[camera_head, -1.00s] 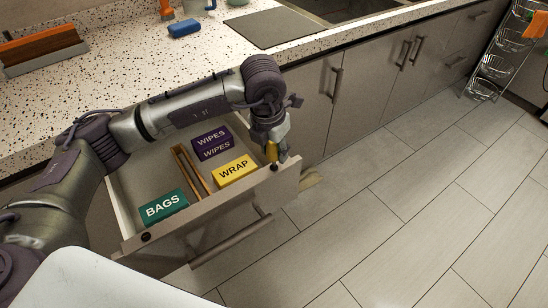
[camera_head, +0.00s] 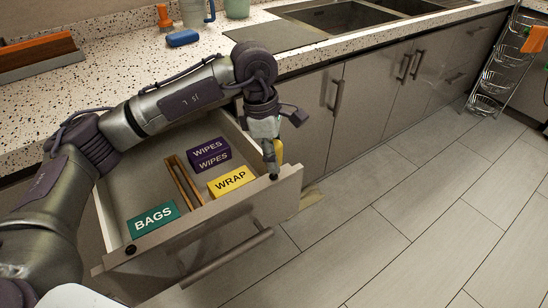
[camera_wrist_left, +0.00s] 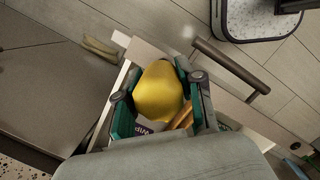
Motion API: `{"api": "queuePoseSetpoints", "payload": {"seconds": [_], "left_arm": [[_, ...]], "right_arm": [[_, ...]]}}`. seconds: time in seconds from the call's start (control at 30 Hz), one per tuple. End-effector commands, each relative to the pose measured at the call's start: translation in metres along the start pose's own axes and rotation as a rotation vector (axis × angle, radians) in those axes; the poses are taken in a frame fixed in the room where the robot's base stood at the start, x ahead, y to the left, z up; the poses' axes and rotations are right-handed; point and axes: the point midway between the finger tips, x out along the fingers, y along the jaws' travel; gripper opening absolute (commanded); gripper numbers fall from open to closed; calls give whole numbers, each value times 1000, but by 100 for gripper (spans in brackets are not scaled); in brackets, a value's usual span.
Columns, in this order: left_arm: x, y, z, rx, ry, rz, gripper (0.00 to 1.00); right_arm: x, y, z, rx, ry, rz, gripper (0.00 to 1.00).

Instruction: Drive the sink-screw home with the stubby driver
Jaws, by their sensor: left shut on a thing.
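My left gripper (camera_head: 273,150) is at the right front corner of the open drawer (camera_head: 225,205), on the sink side. It is shut on the stubby driver, whose rounded yellow handle (camera_wrist_left: 159,92) fills the space between the teal finger pads in the left wrist view. A little of the yellow handle (camera_head: 279,152) also shows in the head view. A dark screw head (camera_head: 274,177) shows at that corner, just below the fingers. I cannot tell whether the driver's tip touches it; the tip is hidden. Another dark screw head (camera_head: 130,249) is at the drawer front's left end.
The drawer holds a teal BAGS box (camera_head: 154,218), a yellow WRAP box (camera_head: 231,181), purple WIPES boxes (camera_head: 209,153) and a wooden divider (camera_head: 184,182). A blue sponge (camera_head: 182,38) and the sink (camera_head: 350,17) are on the counter. The floor at right is mostly clear.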

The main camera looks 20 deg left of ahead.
Motion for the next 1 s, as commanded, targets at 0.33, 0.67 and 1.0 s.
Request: {"api": "queuePoseSetpoints", "payload": {"seconds": [0.33,0.67,1.0], "left_arm": [[-1,0,0,148,2,-27,0],[-12,0,2,147,1,-25,0],[-22,0,4,146,0,-24,0]], "right_arm": [[-6,0,-18,2,9,0,51],[-1,-1,0,0,0,-1,51],[1,-2,6,-1,14,-3,51]]}}
